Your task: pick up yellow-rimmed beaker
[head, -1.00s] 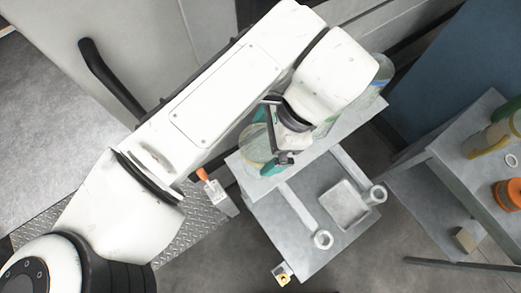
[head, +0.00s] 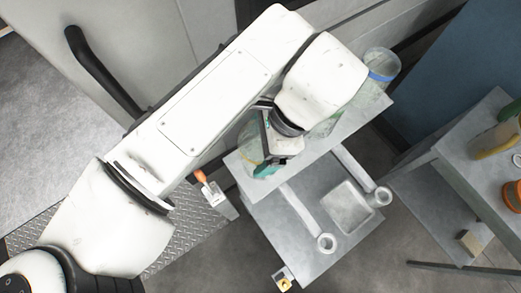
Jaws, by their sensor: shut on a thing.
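A clear beaker with a pale yellow-green tint (head: 249,143) is at the left end of the upper grey shelf, partly hidden by my arm and gripper. Its rim colour is hard to make out. My gripper (head: 270,158), with dark fingers and teal pads, is at its right side and is shut on it. The contact is mostly hidden, and I cannot tell whether the beaker is off the shelf.
A blue-rimmed beaker (head: 381,66) stands at the shelf's right end. Another clear vessel (head: 327,126) is partly behind my wrist. Below is a lower shelf with a square tray (head: 348,207). A table (head: 462,165) at right holds an orange reel (head: 513,194).

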